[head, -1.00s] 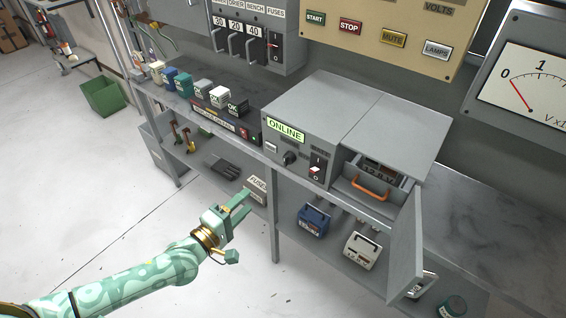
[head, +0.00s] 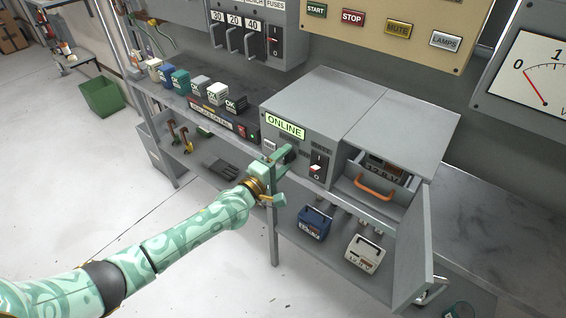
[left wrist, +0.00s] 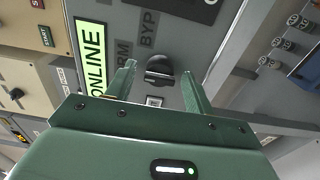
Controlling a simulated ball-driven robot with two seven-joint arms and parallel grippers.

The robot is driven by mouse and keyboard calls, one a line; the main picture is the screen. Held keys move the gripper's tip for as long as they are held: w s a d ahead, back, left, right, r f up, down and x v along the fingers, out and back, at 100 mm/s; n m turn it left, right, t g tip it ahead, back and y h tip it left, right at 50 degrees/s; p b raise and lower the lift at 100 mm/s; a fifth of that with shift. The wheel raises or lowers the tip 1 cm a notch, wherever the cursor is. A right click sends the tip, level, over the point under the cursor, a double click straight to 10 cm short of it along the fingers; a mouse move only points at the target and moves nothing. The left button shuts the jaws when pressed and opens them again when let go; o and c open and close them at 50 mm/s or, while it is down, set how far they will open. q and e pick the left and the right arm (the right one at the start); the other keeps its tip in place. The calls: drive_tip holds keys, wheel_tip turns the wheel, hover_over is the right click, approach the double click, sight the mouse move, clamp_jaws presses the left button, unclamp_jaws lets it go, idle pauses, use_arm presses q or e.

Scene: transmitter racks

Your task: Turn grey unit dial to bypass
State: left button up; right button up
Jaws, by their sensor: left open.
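The grey unit (head: 375,110) stands on the bench with a lit green ONLINE sign (head: 285,127) on its front. Its black dial (head: 290,155) is partly hidden by my gripper in the head view. In the left wrist view the dial (left wrist: 159,71) shows between the fingertips, with the labels BYP (left wrist: 148,30) and NRM (left wrist: 123,57) beside it. My left gripper (head: 283,174) is open in front of the dial, one finger on either side in the wrist view (left wrist: 158,85). I cannot tell whether it touches the dial. My right gripper is out of view.
A small white push button (left wrist: 154,101) lies close to the dial.

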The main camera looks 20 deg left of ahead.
use_arm(q)
drive_tip(key=c, duration=1)
drive_tip(key=shift+o, duration=0.2)
drive_tip(key=m+p, duration=0.1)
drive_tip(key=m, duration=0.2)
drive_tip(key=shift+r, duration=0.1)
drive_tip(key=m+p, duration=0.1)
drive_tip(key=m, duration=0.2)
drive_tip(key=shift+m, duration=0.3)
drive_tip(key=m+p, duration=0.1)
drive_tip(key=m, duration=0.4)
drive_tip(key=shift+f+m, duration=0.2)
drive_tip(key=shift+m, duration=0.1)
